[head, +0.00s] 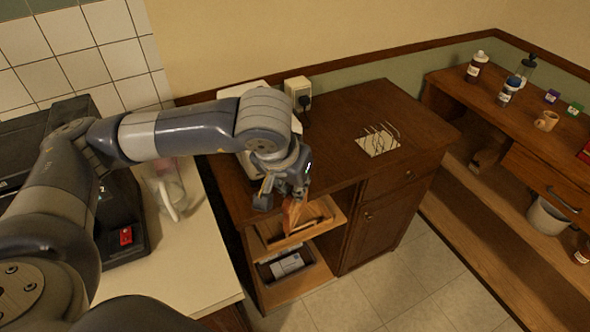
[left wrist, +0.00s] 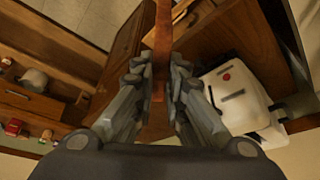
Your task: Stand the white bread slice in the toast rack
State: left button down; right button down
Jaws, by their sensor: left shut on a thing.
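The toast rack (head: 378,143) stands on the cabinet top, to the right of and behind the gripper. It has a pale base and thin wires, and no slice shows in it. My right gripper is not in view.
A white toaster (left wrist: 237,92) stands on the cabinet's left, partly behind my arm in the head view. An open drawer (head: 320,218) and a shelf with a box (head: 286,264) lie below the gripper. The cabinet top (head: 345,105) around the rack is clear.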

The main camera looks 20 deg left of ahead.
aim_at(374, 145)
jog(key=i+l, duration=0.2)
jog(key=l, duration=0.15)
jog(key=i+l, duration=0.25)
jog(key=l, duration=0.15)
jog(key=i+l, duration=0.2)
jog(key=l, duration=0.15)
jog(key=i+l, duration=0.2)
jog(key=l, duration=0.15)
jog(key=i+u, duration=0.05)
